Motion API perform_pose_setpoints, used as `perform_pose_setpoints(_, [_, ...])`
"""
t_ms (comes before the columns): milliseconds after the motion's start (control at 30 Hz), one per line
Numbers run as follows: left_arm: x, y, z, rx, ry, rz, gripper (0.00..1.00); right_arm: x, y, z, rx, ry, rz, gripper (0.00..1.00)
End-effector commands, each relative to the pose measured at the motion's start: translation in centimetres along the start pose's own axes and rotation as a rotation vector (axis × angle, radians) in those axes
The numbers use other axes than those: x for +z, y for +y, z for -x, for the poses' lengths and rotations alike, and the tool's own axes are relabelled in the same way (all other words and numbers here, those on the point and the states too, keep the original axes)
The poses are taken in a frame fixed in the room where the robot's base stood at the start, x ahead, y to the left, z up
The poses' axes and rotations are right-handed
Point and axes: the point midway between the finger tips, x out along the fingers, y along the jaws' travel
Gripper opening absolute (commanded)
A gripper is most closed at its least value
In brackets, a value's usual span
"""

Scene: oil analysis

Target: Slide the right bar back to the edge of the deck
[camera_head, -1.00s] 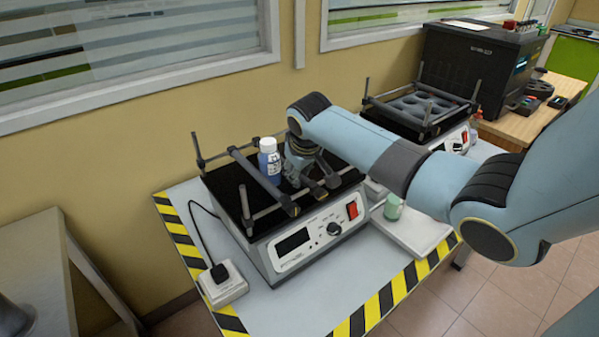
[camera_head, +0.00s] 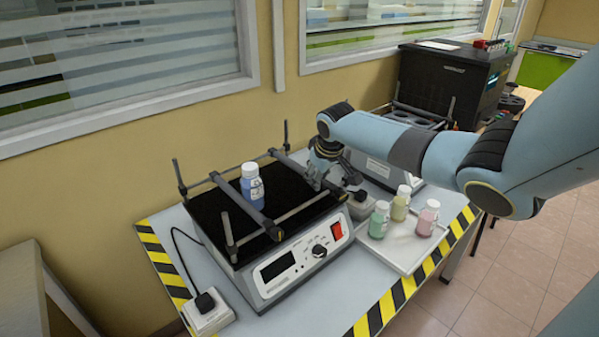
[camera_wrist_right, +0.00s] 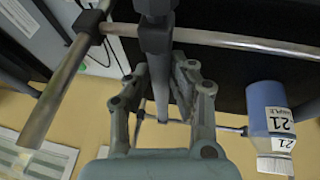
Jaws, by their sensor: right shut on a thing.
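The shaker's black deck (camera_head: 215,205) carries two dark bars on thin side rails. The right bar (camera_head: 291,164) lies at or close to the deck's right edge. It runs up the middle of the wrist view (camera_wrist_right: 156,38). My right gripper (camera_head: 323,173) is shut on this bar, with one finger on each side in the wrist view (camera_wrist_right: 162,80). The left bar (camera_head: 238,203) lies across the deck, next to a blue bottle (camera_head: 252,184) with a white cap. This bottle, labelled 21, shows apart from the gripper in the wrist view (camera_wrist_right: 271,122). My left gripper is out of view.
A white tray (camera_head: 405,258) with green (camera_head: 379,219), yellow (camera_head: 400,203) and pink (camera_head: 428,217) bottles stands right of the shaker. A power adapter (camera_head: 208,314) lies at front left. A second device (camera_head: 378,172) stands behind my right arm.

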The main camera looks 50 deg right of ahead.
Motion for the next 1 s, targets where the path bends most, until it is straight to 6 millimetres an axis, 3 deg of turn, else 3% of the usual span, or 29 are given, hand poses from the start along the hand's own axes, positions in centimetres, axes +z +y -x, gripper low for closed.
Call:
perform_pose_setpoints(133, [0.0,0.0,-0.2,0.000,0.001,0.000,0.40,0.1,1.2,-0.3,0.000,0.000,-0.002,0.00])
perform_pose_setpoints(400, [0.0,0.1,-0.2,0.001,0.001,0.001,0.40,0.1,1.2,-0.2,0.000,0.001,-0.002,0.00])
perform_pose_setpoints(433, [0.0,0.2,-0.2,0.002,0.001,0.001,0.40,0.1,1.2,-0.2,-0.001,0.001,-0.002,0.22])
perform_pose_setpoints(600, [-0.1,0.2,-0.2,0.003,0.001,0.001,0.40,0.1,1.1,-0.2,-0.001,0.001,-0.001,0.44])
perform_pose_setpoints(1000, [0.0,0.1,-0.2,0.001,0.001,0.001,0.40,0.1,1.2,0.7,0.001,0.003,0.000,0.44])
